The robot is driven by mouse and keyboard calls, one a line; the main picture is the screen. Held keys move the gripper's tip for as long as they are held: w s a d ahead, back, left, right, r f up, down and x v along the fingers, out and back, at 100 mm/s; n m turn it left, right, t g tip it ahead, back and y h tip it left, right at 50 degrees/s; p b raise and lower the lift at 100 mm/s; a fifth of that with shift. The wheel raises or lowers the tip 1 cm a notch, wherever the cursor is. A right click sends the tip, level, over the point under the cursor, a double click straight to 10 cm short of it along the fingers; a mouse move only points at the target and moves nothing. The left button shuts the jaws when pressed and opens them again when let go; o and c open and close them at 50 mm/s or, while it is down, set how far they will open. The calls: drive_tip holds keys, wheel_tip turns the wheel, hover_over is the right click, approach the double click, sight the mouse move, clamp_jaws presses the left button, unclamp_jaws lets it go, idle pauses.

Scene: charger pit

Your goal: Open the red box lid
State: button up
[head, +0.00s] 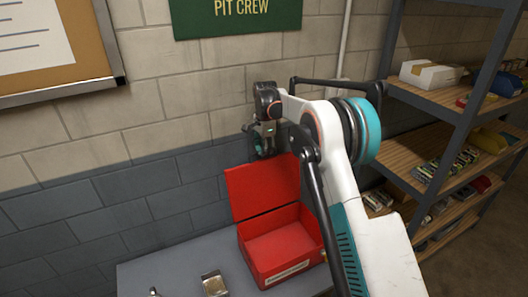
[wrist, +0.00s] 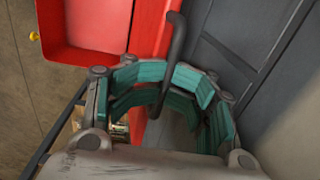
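The red box (head: 282,250) stands on the grey table with its front label facing me. Its red lid (head: 262,188) is raised, standing steeply up at the back near the wall, so the box interior shows. My gripper (head: 264,148) is at the top edge of the lid in the head view. In the wrist view, its teal fingers (wrist: 163,82) curl inward and their tips close around a dark handle (wrist: 176,36) beside the red lid (wrist: 150,28). The open box (wrist: 92,30) shows at upper left there. My arm hides part of the box's right side in the head view.
A small metal tray (head: 214,284) lies on the grey table (head: 180,262) left of the box. The block wall (head: 160,180) is close behind the lid. Shelves (head: 430,100) with assorted goods stand at the right.

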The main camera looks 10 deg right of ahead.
drive_tip(key=shift+r, duration=0.1)
wheel_tip(320, 180, up, 12)
drive_tip(key=shift+s, duration=0.2)
idle(0.3)
drive_tip(key=shift+d, duration=0.1)
drive_tip(key=s+d+r+n+t+b, duration=0.2)
drive_tip(key=s+d+r+n, duration=0.15)
drive_tip(key=s, duration=0.85)
drive_tip(key=s+d+r+n+t+b, duration=0.15)
drive_tip(key=s+r+n, duration=0.3)
drive_tip(key=s, duration=0.75)
drive_tip(key=s+d+f+n+t+b, duration=0.1)
drive_tip(key=s+f, duration=0.3)
drive_tip(key=s, duration=0.4)
drive_tip(key=s+f+n+t+b, duration=0.1)
drive_tip(key=s+f+n+b, duration=0.1)
drive_tip(key=s+f, duration=0.3)
drive_tip(key=s+d+f+n+t+b, duration=0.1)
drive_tip(key=s+f+n, duration=0.2)
drive_tip(key=s, duration=0.8)
wheel_tip(320, 180, down, 2)
drive_tip(key=shift+s+d+f+b, duration=0.15)
drive_tip(key=shift+s+d+b, duration=0.05)
drive_tip(key=shift+d+b, duration=0.15)
